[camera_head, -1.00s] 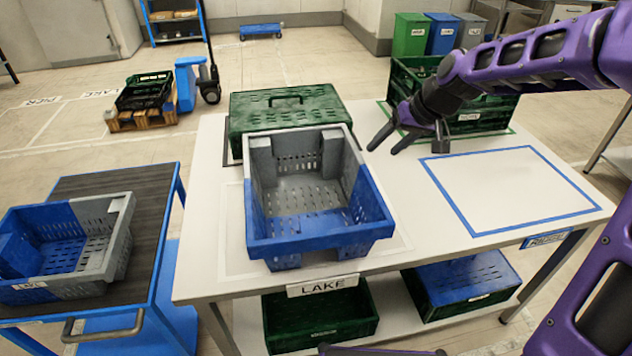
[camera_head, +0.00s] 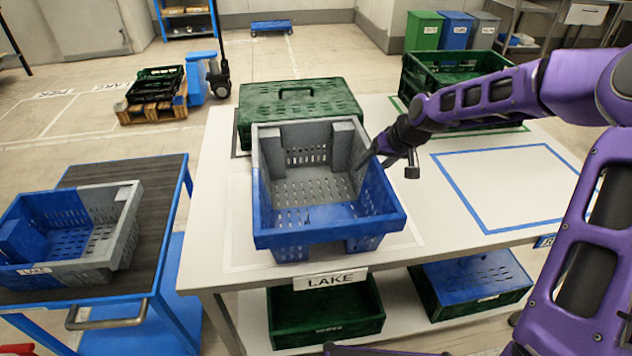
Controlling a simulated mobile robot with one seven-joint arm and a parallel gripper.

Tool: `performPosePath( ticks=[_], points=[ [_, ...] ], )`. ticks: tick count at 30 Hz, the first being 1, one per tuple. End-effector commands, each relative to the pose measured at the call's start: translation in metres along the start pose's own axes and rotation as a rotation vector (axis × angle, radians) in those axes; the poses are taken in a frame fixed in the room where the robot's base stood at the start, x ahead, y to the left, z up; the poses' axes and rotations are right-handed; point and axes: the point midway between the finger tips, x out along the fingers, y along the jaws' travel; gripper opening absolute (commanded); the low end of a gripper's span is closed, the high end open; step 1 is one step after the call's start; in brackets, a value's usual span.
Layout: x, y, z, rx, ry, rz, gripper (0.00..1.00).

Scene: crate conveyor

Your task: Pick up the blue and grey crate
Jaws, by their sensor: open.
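A blue and grey crate (camera_head: 325,238) stands on the white table, its front half blue and its back half grey. It looks empty. A second blue and grey crate (camera_head: 120,240) sits on the dark-topped cart at the left. My gripper (camera_head: 370,164) is open at the right wall of the table crate, near its upper rim. One finger appears to overlap the inside of that wall. I cannot tell whether it touches the crate. Nothing is held.
A green lidded crate (camera_head: 300,108) stands right behind the table crate. An open green crate (camera_head: 445,68) is at the table's back right. The blue-outlined area (camera_head: 510,185) at right is empty. Crates lie on the lower shelf, including a green one (camera_head: 328,318).

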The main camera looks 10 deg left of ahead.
Motion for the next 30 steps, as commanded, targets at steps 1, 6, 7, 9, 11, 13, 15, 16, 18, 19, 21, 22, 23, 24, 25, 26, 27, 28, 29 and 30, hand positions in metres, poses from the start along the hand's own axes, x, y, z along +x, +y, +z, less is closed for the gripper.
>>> performPosePath(
  ticks=[1, 6, 7, 9, 11, 13, 15, 16, 18, 19, 21, 22, 23, 24, 25, 26, 27, 28, 29, 30],
  points=[
    [0.01, 0.001, 0.003, 0.0, -0.003, -0.002, 0.62],
    [0.035, 0.004, 0.004, 0.0, -0.002, -0.002, 0.62],
    [0.038, 0.004, 0.004, -0.001, -0.002, -0.001, 0.62],
    [0.041, 0.004, 0.004, -0.002, -0.001, -0.001, 0.62],
    [0.041, 0.004, 0.004, -0.001, -0.001, 0.0, 0.62],
    [0.04, 0.004, 0.004, -0.001, -0.001, 0.0, 0.62],
    [0.04, 0.004, 0.004, 0.0, -0.001, 0.0, 0.62],
    [0.04, 0.004, 0.004, 0.0, -0.001, 0.0, 0.62],
    [0.04, 0.004, 0.004, 0.0, -0.001, 0.0, 0.62],
    [0.041, 0.004, 0.004, 0.0, -0.001, 0.0, 0.62],
    [0.041, 0.004, 0.004, 0.0, -0.001, 0.0, 0.62],
    [0.042, 0.004, 0.004, 0.0, -0.001, 0.0, 0.62],
    [0.042, 0.004, 0.005, 0.0, -0.001, 0.0, 0.62],
    [0.042, 0.005, 0.005, 0.0, -0.001, 0.0, 0.62],
    [0.043, 0.005, 0.005, 0.0, -0.001, 0.0, 0.62],
    [0.042, 0.005, 0.005, 0.0, -0.001, 0.0, 0.57],
    [0.042, 0.005, 0.005, 0.0, -0.001, 0.0, 0.49],
    [0.042, 0.005, 0.005, 0.0, -0.001, 0.0, 0.44],
    [0.042, 0.005, 0.005, 0.0, -0.001, 0.0, 0.39],
    [0.042, 0.005, 0.005, 0.0, -0.001, 0.0, 0.31]
  ],
)
